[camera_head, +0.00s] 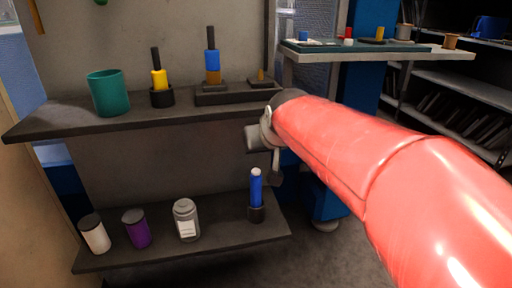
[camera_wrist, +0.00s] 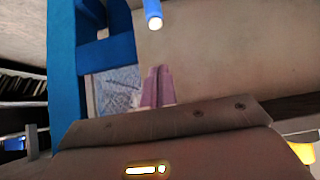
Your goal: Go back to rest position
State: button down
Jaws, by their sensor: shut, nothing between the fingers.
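My gripper (camera_head: 275,178) hangs at the end of my red arm, in front of the shelf unit, between the upper and lower shelves. In the wrist view its fingers (camera_wrist: 157,80) are together with nothing between them. A blue die with a pale tip (camera_head: 256,188) stands upright in a dark holder on the lower shelf, just left of and below the gripper and apart from it. A blue rod with a pale end (camera_wrist: 153,14) shows at the top of the wrist view.
The upper shelf (camera_head: 60,121) holds a green cup (camera_head: 108,93), a yellow die (camera_head: 159,78) and a blue-and-orange die (camera_head: 212,62). The lower shelf (camera_head: 150,252) holds a white jar (camera_head: 95,236), a purple jar (camera_head: 137,230) and a clear jar (camera_head: 186,222). A side table (camera_head: 440,54) stands behind my arm.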

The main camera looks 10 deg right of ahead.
jog(key=shift+s+r, duration=0.1)
jog(key=s+f+g+p, duration=0.1)
jog(key=s+f+p, duration=0.1)
jog(key=s, duration=0.9)
jog(key=s+f+g+p, duration=0.2)
jog(key=s+p, duration=0.2)
jog(key=s, duration=0.7)
jog(key=shift+f+g+p, duration=0.25)
jog(key=shift+g+p, duration=0.05)
dwell(1.4)
